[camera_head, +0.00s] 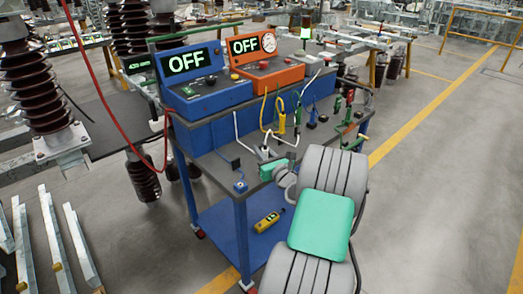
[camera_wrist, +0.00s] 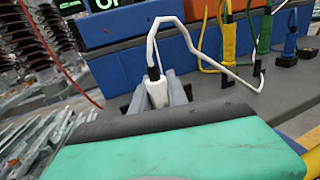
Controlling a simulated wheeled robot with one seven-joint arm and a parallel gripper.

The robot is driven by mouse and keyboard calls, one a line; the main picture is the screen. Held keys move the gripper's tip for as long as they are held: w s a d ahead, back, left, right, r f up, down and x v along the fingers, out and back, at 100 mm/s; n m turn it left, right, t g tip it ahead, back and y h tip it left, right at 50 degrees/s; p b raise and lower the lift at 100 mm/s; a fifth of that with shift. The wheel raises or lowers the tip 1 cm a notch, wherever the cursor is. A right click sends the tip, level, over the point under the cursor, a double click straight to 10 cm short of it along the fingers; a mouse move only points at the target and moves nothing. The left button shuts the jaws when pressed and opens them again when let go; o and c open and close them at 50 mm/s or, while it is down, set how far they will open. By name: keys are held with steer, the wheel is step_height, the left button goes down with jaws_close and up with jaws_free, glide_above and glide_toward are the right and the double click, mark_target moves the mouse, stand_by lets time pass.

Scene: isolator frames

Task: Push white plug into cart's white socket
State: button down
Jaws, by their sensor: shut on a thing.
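A white plug (camera_wrist: 157,92) stands in the wrist view, with a dark collar at its top and a white cable (camera_wrist: 178,22) looping up and to the right. My gripper (camera_wrist: 159,98) is shut on the plug, one grey finger on each side. In the head view my gripper (camera_head: 267,158) is over the cart's grey top, and the white plug (camera_head: 264,152) shows small there. The plug's lower end is hidden behind my gripper's body in the wrist view. I cannot make out the white socket clearly in either view.
The blue cart (camera_head: 240,225) carries a blue box (camera_head: 205,90) and an orange box (camera_head: 270,75), both reading OFF. Yellow (camera_head: 282,123), green and red connectors stand right of my gripper. A blue connector (camera_head: 240,186) sits at the near left corner. A yellow device (camera_head: 267,222) lies on the lower shelf.

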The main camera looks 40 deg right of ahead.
steer(key=shift+f+b, duration=0.8)
steer(key=shift+f, duration=0.7)
steer(key=c, duration=1.2)
jaws_free()
steer(key=shift+s, duration=0.1)
steer(key=v, duration=0.7)
steer(key=shift+s, duration=0.3)
steer(key=shift+a, duration=0.1)
